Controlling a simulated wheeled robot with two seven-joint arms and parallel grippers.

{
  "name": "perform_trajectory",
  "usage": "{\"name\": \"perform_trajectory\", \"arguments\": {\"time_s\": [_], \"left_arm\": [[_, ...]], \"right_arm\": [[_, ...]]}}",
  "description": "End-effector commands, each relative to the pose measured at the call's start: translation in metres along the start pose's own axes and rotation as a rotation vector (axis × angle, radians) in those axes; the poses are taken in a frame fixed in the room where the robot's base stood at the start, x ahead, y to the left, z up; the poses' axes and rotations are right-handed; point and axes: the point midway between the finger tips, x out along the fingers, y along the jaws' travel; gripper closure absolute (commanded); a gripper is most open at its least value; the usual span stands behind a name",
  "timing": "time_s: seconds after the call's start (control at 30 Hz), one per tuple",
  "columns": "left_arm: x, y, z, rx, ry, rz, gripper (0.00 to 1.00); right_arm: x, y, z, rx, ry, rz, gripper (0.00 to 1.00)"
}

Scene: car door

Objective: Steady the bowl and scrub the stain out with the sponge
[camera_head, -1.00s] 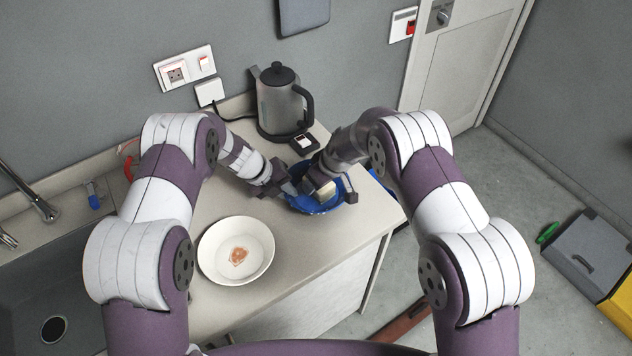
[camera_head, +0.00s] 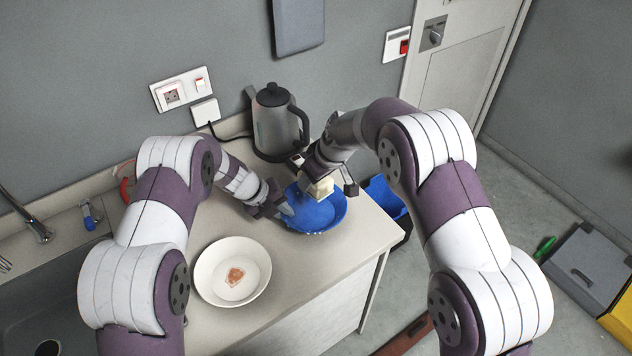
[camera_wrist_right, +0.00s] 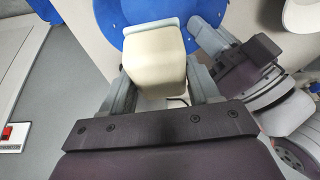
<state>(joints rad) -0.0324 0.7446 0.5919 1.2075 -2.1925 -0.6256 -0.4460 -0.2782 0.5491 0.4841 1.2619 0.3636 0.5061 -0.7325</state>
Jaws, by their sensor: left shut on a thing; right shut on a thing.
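The blue bowl (camera_head: 326,214) sits upright on the counter near its right edge. My left gripper (camera_head: 282,206) is shut on the bowl's left rim. My right gripper (camera_head: 330,182) is shut on a pale cream sponge (camera_head: 321,189) and holds it at the far side of the bowl, seemingly above it. In the right wrist view the sponge (camera_wrist_right: 155,58) sits between the fingers, with the blue bowl (camera_wrist_right: 122,14) behind it. No stain can be made out in the bowl; the sponge and gripper hide part of it.
A white bowl (camera_head: 205,275) with a reddish-brown patch inside stands on the counter at the near left. A kettle (camera_head: 274,130) stands behind the blue bowl. The sink (camera_head: 70,290) is at the left. A blue bin (camera_head: 384,196) stands on the floor past the counter's right edge.

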Motion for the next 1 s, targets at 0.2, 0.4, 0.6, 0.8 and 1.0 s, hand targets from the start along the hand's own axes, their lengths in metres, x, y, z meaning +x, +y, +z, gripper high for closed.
{"name": "perform_trajectory", "arguments": {"time_s": [0.2, 0.4, 0.6, 0.8, 1.0], "left_arm": [[0.0, 0.0, 0.0, 0.0, 0.0, 0.0, 1.0], [0.0, 0.0, 0.0, 0.0, 0.0, 0.0, 1.0], [0.0, 0.0, 0.0, 0.0, 0.0, 0.0, 0.61], [-0.004, 0.0, 0.0, 0.0, 0.0, 0.0, 0.61], [-0.047, -0.001, 0.001, -0.001, -0.005, -0.002, 0.61]], "right_arm": [[-0.001, 0.0, 0.0, 0.0, -0.001, 0.0, 0.63], [0.0, 0.0, 0.0, 0.0, -0.001, 0.0, 0.63], [0.0, 0.0, 0.0, 0.0, -0.001, 0.0, 0.63], [0.0, 0.0, 0.0, 0.0, -0.001, 0.0, 0.63], [0.0, 0.0, 0.0, 0.0, -0.001, 0.0, 0.63]]}}
